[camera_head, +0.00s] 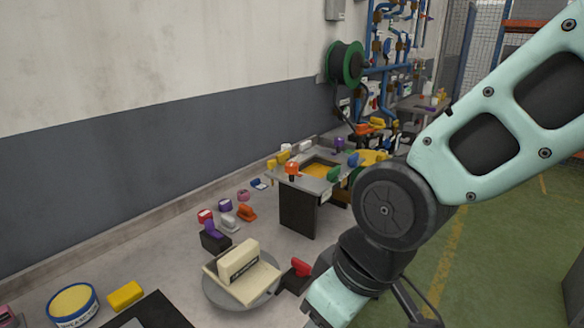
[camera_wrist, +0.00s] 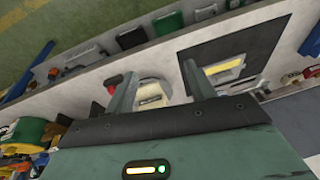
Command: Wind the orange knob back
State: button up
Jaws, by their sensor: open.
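An orange knob (camera_head: 291,169) stands upright on the near left corner of a grey raised stand (camera_head: 318,180) in the head view. I cannot make it out for certain in the wrist view. My gripper (camera_wrist: 160,69) is open, its two fingers well apart with nothing held between them. Beyond the fingers lies a round grey turntable (camera_head: 214,292) with a cream block (camera_head: 238,262) on it. The cream block also shows between the fingers in the wrist view (camera_wrist: 149,92). In the head view my gripper's fingers are out of sight and my arm fills the right side.
A red knob (camera_head: 300,267) on a dark base stands right beside the turntable. A purple knob (camera_head: 210,229), a low orange piece (camera_head: 247,212) and other small parts lie along the bench. A yellow-topped tub (camera_head: 73,304) and yellow block (camera_head: 126,294) are at the front left.

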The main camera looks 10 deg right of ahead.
jog(key=w+a+m+t+y+b, duration=0.1)
jog(key=w+a+t+y, duration=0.1)
jog(key=w+a+t, duration=0.5)
jog(key=w+a+m+y, duration=0.15)
jog(key=w+a, duration=0.35)
jog(key=w, duration=0.6)
jog(key=m+t+h+b, duration=0.2)
jog(key=m+t+h, duration=0.65)
jog(key=h, duration=0.25)
send_near(291, 171)
jog(key=shift+n+t+y, duration=0.25)
jog(key=shift+n+y, duration=0.05)
jog(key=shift+y, duration=0.05)
jog(key=p+x, duration=0.5)
jog(key=x, duration=0.7)
jog(key=shift+w+d+f, duration=0.15)
jog(key=shift+w+d, duration=0.15)
jog(key=shift+w, duration=0.05)
jog(key=c, duration=1)
